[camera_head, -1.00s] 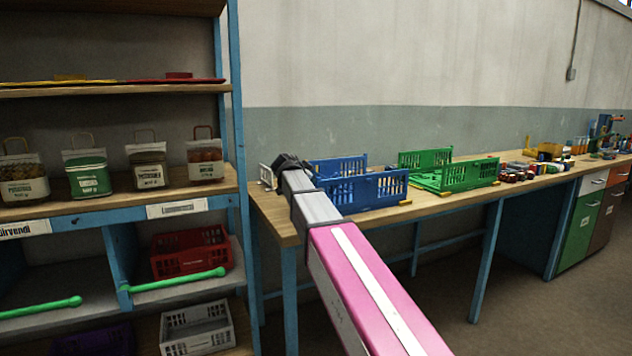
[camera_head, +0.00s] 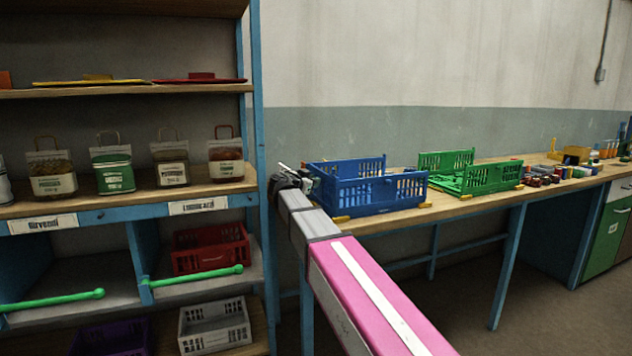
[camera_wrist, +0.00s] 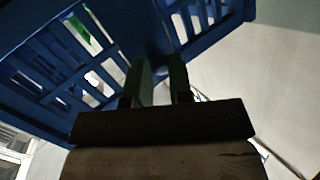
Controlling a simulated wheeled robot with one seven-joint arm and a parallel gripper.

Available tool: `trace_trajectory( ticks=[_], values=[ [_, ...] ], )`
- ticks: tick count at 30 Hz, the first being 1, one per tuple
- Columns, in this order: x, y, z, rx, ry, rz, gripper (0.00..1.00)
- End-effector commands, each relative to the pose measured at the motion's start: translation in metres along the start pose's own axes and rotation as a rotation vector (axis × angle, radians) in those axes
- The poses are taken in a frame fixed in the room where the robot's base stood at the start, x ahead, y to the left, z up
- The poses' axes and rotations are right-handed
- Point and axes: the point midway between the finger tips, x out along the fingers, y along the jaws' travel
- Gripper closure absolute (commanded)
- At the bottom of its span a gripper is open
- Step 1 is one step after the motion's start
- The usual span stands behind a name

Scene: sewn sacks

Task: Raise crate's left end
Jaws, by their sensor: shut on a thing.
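The blue crate (camera_head: 385,192) is on the wooden workbench, near the bench's left end. It has slotted walls and looks about level in the head view; I cannot tell whether its left end is off the bench. My gripper (camera_head: 312,184) is at the crate's left end, its fingertips partly hidden in the head view. In the wrist view, the two fingers (camera_wrist: 160,78) reach up to the blue crate (camera_wrist: 55,75) and are shut on its wall or rim. Exactly where they grip is too dark to see.
A green crate (camera_head: 478,178) stands just right of the blue one. Small yellow pieces (camera_head: 424,205) lie at the blue crate's corners. Toys crowd the bench's far right.

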Motion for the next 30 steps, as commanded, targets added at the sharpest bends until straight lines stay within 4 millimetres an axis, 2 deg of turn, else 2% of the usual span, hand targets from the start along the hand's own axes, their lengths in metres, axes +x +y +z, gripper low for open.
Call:
trace_trajectory(
  ticks=[3,18,19,30],
  values=[
    [-0.0018,0.0003,0.0059,0.003,-0.012,0.004,1.00],
    [-0.0022,0.0013,0.0076,0.002,-0.012,0.008,1.00],
    [-0.0022,0.0013,0.0076,0.002,-0.011,0.008,0.71],
    [-0.0069,0.0005,0.0052,0.002,-0.007,0.004,0.69]
  ],
)
